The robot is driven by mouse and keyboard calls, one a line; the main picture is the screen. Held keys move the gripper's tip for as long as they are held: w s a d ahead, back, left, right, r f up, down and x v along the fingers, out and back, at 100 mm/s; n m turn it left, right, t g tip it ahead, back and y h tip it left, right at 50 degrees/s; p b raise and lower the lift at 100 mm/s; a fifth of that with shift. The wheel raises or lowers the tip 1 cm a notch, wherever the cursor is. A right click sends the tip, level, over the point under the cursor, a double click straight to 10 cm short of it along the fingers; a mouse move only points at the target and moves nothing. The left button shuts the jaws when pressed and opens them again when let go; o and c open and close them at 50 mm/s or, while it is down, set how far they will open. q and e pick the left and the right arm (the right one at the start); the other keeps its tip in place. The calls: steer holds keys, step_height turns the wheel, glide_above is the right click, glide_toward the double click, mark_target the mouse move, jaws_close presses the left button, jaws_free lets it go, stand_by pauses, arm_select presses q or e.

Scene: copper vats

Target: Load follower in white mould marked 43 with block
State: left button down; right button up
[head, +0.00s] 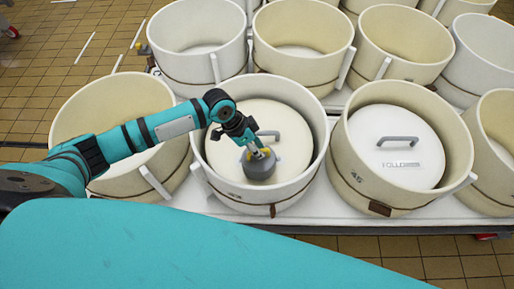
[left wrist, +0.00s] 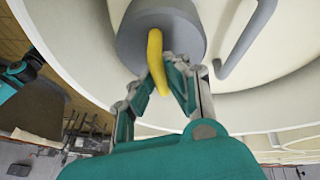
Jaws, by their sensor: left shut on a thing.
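My left gripper (head: 254,148) is shut on the yellow handle of a round grey block (head: 259,170). In the left wrist view the fingers (left wrist: 163,76) close around the yellow handle (left wrist: 155,60), with the grey block (left wrist: 132,35) beyond. The block is inside the front middle white mould (head: 316,125), over the front part of its white follower (head: 290,150), in front of the follower's grey handle (head: 268,134). I cannot tell whether the block touches the follower. My right gripper is not in view.
The mould to the right (head: 385,200), marked 45, holds a follower (head: 388,155) with no block on it. An open mould (head: 108,110) stands to the left. More moulds (head: 295,70) stand close behind. All stand on a white table (head: 330,222). Tiled floor surrounds it.

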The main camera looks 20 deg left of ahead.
arm_select(q)
steer(key=shift+w+f, duration=0.1)
steer(key=shift+f, duration=0.35)
stand_by(1.0)
steer(key=c, duration=1.3)
jaws_free()
steer(key=shift+s+f+b, duration=0.2)
steer(key=shift+f+b, duration=0.05)
steer(key=shift+b, duration=0.05)
step_height(320, 180, up, 7)
steer(key=p, duration=0.7)
steer(key=shift+r, duration=0.2)
steer(key=shift+f, duration=0.1)
